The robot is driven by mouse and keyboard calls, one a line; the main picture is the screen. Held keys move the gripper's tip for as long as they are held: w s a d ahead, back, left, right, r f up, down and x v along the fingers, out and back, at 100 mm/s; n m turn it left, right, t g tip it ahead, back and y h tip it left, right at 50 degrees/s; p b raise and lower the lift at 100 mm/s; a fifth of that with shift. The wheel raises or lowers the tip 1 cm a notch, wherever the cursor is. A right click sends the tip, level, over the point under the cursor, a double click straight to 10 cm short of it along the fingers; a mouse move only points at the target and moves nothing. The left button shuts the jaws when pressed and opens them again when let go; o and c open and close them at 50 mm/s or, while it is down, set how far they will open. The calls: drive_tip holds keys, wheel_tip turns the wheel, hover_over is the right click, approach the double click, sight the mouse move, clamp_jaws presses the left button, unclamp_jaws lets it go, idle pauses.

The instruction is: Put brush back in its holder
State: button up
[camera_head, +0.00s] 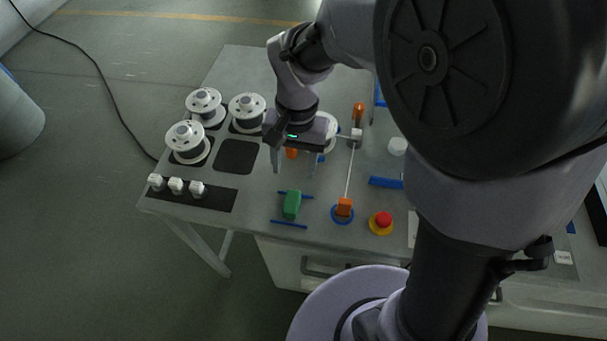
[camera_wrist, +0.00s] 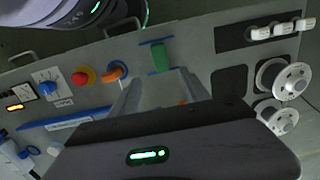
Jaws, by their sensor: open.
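My gripper (camera_head: 293,170) is open and points down over the grey table, with nothing seen held between its fingers. It also shows in the wrist view (camera_wrist: 162,84). A small orange part (camera_head: 291,153) shows just under the gripper; it is mostly hidden by it, and a bit shows between the fingers in the wrist view (camera_wrist: 183,101). A green block-like piece (camera_head: 292,205) lies in front of the gripper, between two thin blue bars; it shows in the wrist view (camera_wrist: 160,57). I cannot tell for sure which piece is the brush or its holder.
White spools (camera_head: 187,141) stand left of the gripper, beside an empty dark pad (camera_head: 236,156). White knobs (camera_head: 176,186) sit on a black strip. An orange piece (camera_head: 344,207) on a blue ring and a red button (camera_head: 381,219) lie right. An orange-handled tool (camera_head: 358,112) is behind.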

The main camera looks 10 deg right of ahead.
drive_tip(key=s+d+r+t, duration=0.2)
drive_tip(key=s+r+t, duration=0.1)
drive_tip(key=s+r, duration=0.3)
drive_tip(key=s+d+r+t+y, duration=0.1)
drive_tip(key=s+d+r+t, duration=0.2)
drive_tip(key=s+r, duration=0.3)
drive_tip(key=shift+s+d+r, duration=0.15)
drive_tip(key=shift+d+r, duration=0.2)
drive_tip(key=shift+r, duration=0.15)
wheel_tip(320, 180, down, 9)
drive_tip(key=b, duration=0.8)
drive_tip(key=shift+r+b, duration=0.15)
drive_tip(key=shift+b, duration=0.25)
drive_tip(key=shift+c, duration=0.4)
